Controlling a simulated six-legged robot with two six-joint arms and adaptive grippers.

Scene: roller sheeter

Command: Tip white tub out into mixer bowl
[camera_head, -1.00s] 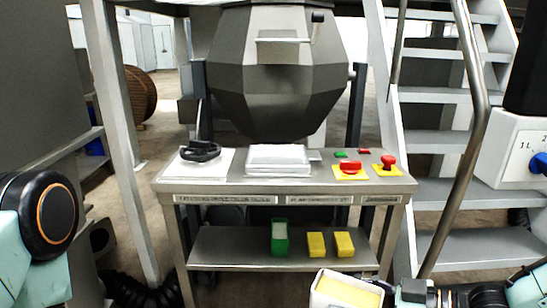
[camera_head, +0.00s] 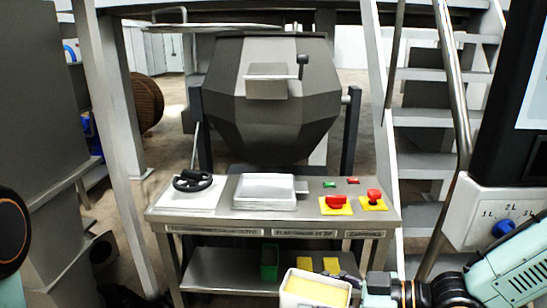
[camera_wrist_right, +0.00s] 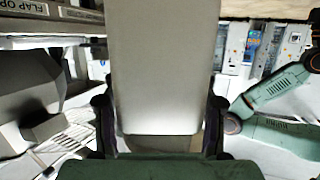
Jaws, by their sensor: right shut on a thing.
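The white tub (camera_head: 306,300) is at the bottom of the head view, upright, with yellow contents (camera_head: 318,290) showing inside. My right gripper (camera_head: 362,287) is shut on the tub's right side. In the right wrist view the tub (camera_wrist_right: 166,70) fills the middle between the two fingers (camera_wrist_right: 160,128). The mixer bowl (camera_head: 270,125) is the large grey faceted drum behind the control table, with a small flap or chute (camera_head: 267,82) on its front. The tub is apart from the bowl, nearer to me and lower in the picture. My left gripper is not in view.
The control table (camera_head: 220,215) stands between me and the bowl, with a black handwheel (camera_head: 192,181), a white tray (camera_head: 264,188) and red buttons (camera_head: 336,201). Its lower shelf holds a green box (camera_head: 269,262). Stairs (camera_head: 424,165) and a white control box (camera_head: 490,212) are at right.

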